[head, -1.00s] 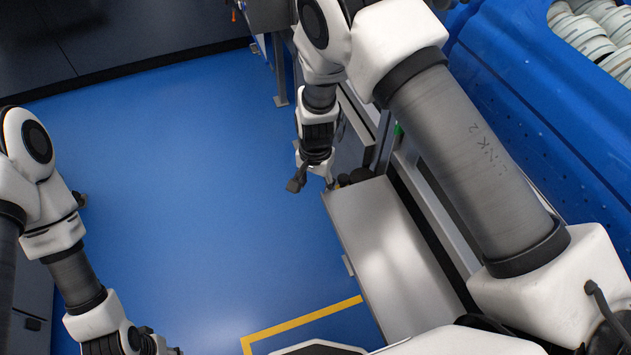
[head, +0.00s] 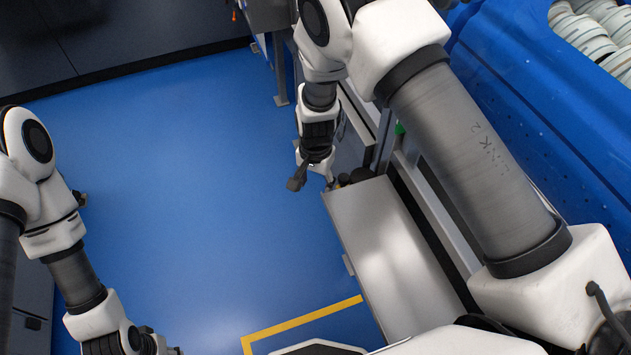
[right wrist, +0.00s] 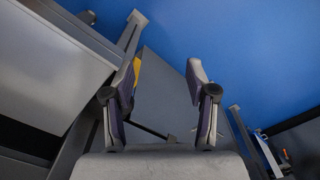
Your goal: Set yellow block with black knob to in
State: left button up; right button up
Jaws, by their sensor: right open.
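A small yellow piece (right wrist: 137,72) shows in the right wrist view, partly hidden behind the left finger. It may be the yellow block; no black knob can be made out on it. My right gripper (right wrist: 163,75) is open, with nothing between its fingers. The yellow piece lies beyond the left finger, near a grey post; I cannot tell whether they touch. In the head view my right gripper (head: 315,175) hangs beside the grey machine frame, and I cannot make out the yellow block there. My left arm runs out at the bottom left, and its gripper is out of frame.
A grey metal box (head: 385,255) stands just below my right gripper in the head view, with dark round parts (head: 360,175) at its far end. A blue tub (head: 530,110) lies at the right. Blue floor (head: 200,200) to the left is clear.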

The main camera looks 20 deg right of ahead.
notch_tip(320, 180, up, 12)
jog(key=shift+f, duration=0.2)
jog(key=shift+f, duration=0.1)
dwell(0.3)
